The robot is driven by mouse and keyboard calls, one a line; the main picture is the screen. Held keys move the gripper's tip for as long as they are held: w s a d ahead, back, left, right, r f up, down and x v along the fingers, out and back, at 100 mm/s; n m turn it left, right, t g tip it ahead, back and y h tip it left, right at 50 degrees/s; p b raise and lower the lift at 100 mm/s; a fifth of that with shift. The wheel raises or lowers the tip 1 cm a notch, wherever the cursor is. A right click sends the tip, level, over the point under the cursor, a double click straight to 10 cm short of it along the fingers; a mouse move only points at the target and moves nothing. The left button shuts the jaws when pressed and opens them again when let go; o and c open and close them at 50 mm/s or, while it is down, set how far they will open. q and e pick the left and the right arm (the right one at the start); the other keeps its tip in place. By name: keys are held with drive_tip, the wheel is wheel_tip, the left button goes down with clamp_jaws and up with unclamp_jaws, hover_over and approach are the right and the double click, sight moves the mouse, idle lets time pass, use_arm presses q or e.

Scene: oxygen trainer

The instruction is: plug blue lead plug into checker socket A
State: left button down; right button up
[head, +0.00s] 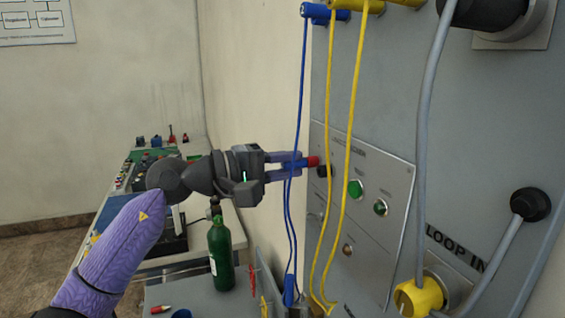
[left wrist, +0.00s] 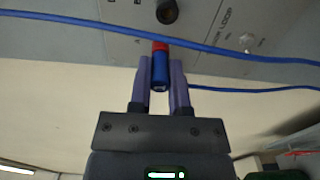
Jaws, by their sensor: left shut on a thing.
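Where a blue lead joins the held plug is hidden. My right gripper is not in view.
Blue leads (head: 304,90) and yellow leads (head: 355,110) hang in front of the panel, close to the gripper. Green buttons (head: 356,188) are right of the socket. A green bottle (head: 221,255) stands below. A yellow plug (head: 418,297) is at lower right.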

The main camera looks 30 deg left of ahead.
use_arm(q)
drive_tip(key=shift+c, duration=2.4)
unclamp_jaws()
drive_tip(key=shift+w+d, duration=0.15)
drive_tip(key=shift+d, duration=0.05)
drive_tip(key=shift+a, duration=0.1)
drive_tip(key=shift+s+a+f+b, duration=0.15)
drive_tip(key=shift+s+a+b, duration=0.1)
drive_tip(key=shift+b, duration=0.1)
drive_tip(key=b+v, duration=0.5)
drive_tip(key=v, duration=0.4)
drive_tip(key=shift+s, duration=0.15)
